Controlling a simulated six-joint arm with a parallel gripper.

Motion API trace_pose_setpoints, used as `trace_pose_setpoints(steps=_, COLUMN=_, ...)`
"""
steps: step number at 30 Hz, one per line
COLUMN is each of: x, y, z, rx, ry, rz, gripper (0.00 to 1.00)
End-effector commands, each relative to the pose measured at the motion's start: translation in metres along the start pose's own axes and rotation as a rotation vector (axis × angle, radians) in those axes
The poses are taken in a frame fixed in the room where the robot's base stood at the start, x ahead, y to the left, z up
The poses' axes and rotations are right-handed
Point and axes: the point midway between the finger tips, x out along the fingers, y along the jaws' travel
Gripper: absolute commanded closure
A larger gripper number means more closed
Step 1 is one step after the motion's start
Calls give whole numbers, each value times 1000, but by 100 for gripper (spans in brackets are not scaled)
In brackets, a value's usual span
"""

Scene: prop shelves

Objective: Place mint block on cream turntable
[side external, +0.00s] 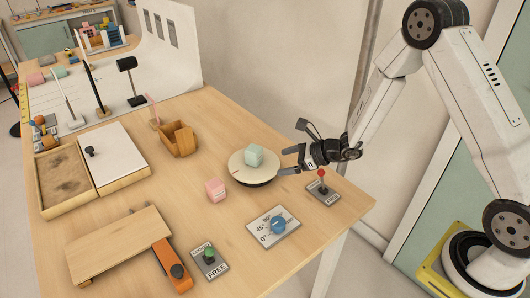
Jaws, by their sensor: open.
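My gripper (284,161) is open and empty at the right edge of the turntable. Its fingers point left toward the mint block, with a small gap between them and the block. The far side of the block is hidden.
A pink block (215,190) stands left of the turntable. A red-knobbed lever (322,186), a blue dial (278,226) and a green switch (209,258) sit at the front. A wooden scoop box (178,140) is behind left. Bare table lies left of the pink block.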

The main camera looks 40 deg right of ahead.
Motion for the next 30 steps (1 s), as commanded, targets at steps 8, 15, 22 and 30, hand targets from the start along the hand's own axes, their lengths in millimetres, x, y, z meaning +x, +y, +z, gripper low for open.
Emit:
trace_pose_setpoints(steps=8, x=-25, y=59, z=15, rx=-328, ry=101, rz=274, gripper=0)
trace_pose_setpoints(steps=15, x=-56, y=96, z=14, rx=-639, ry=190, rz=482, gripper=0)
trace_pose_setpoints(steps=22, x=-91, y=118, z=8, rx=-960, ry=269, rz=656, gripper=0)
trace_pose_setpoints(steps=30, x=-130, y=126, z=0, rx=-1362, ry=351, rz=827, gripper=0)
